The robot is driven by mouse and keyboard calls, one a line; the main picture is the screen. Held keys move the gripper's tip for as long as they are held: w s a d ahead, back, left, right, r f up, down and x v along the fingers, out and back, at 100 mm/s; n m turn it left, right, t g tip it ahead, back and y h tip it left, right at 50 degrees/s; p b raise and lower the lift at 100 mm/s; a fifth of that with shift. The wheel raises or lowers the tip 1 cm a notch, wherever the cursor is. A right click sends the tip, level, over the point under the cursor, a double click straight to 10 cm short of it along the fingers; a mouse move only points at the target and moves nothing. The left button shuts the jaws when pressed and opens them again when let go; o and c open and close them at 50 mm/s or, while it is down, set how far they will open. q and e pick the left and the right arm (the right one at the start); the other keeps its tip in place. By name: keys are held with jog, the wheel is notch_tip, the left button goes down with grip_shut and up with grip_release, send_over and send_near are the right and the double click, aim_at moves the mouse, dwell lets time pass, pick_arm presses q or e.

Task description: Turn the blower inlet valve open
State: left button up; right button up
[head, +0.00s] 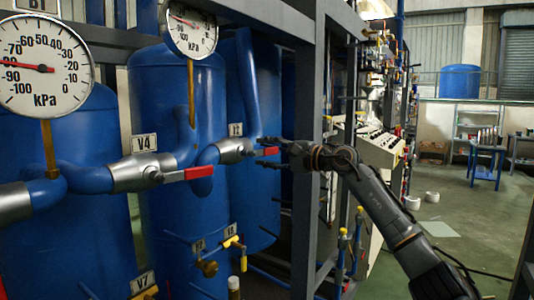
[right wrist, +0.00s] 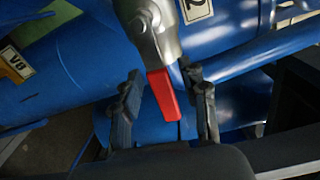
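A grey valve (head: 234,150) on a blue pipe has a red lever handle (head: 267,152) that points right in the head view. A small white label (head: 236,129) sits above it, too small to read surely. My right gripper (head: 266,153) reaches in from the right at this handle. In the right wrist view the red handle (right wrist: 163,95) lies between the two spread fingers of my right gripper (right wrist: 163,77), with gaps on both sides. The gripper is open and not shut on the handle. My left gripper is not in view.
A second grey valve labelled V4 (head: 131,173) with a red handle (head: 199,173) is to the left. Two pressure gauges (head: 45,65) stand above the pipes. Blue tanks (head: 160,100) are behind, and a dark frame post (head: 305,220) stands close by my right gripper. Yellow-handled valves (head: 233,242) are below.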

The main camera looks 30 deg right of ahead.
jog(key=v, duration=1.2)
dwell(0.5)
